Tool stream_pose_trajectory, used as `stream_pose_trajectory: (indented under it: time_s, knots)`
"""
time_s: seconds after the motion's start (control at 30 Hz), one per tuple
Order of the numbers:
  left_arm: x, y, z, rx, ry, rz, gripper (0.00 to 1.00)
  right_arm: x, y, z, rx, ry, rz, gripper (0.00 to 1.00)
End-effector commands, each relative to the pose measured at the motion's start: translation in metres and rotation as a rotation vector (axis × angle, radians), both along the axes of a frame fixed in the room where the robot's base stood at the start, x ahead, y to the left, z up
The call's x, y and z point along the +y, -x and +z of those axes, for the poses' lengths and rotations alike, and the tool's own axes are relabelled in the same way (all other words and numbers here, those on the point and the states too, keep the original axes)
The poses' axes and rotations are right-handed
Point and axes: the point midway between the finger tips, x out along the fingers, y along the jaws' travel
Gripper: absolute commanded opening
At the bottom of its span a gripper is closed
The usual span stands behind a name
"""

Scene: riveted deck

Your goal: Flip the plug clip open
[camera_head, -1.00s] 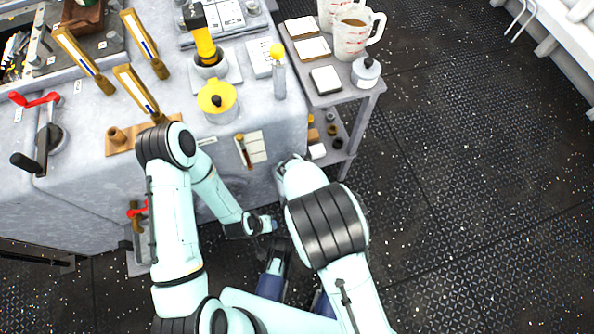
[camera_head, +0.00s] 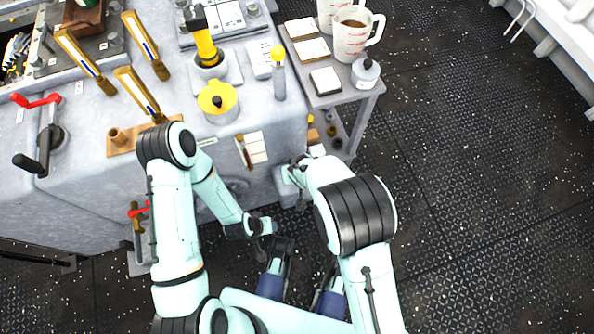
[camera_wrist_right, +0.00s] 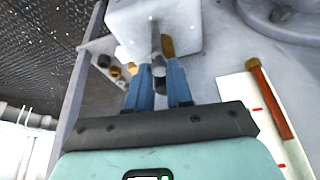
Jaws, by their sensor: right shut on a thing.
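In the right wrist view, a pale grey box (camera_wrist_right: 152,22) on the side of the bench carries a small grey pin-like part with a dark end (camera_wrist_right: 157,50), which looks like the plug clip. A brass-coloured piece (camera_wrist_right: 167,46) shows beside it. My right gripper (camera_wrist_right: 160,68) has its two blue fingers on either side of this part, shut on it. The exact contact is partly hidden by the fingers. In the head view, the box (camera_head: 286,186) is low at the bench side, with the right wrist over it. My left gripper (camera_head: 262,227) is low in front of the bench, its fingers unclear.
A card with a brown-handled tool (camera_wrist_right: 271,100) is on the bench face beside the right gripper. A grey side table (camera_head: 352,98) with measuring jugs (camera_head: 350,35) stands right of the bench. The dark deck (camera_head: 470,180) at the right is clear.

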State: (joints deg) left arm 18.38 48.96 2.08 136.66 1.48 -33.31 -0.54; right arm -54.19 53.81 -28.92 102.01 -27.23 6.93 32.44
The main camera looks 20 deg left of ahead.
Motion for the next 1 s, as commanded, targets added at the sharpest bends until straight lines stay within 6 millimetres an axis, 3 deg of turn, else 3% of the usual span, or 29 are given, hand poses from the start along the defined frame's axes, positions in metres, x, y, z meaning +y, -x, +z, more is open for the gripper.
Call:
stream_pose_trajectory:
  time_s: [0.5,1.0]
  knots:
    - [0.0007,-0.0014,-0.0015,-0.004,-0.002,0.001,0.43,-0.0034,-0.0022,-0.0001,0.001,-0.002,0.389,0.0]
    - [0.0022,-0.0042,-0.0027,-0.011,-0.006,0.005,0.43,-0.0033,-0.002,0.0001,0.0,0.0,0.515,0.0]
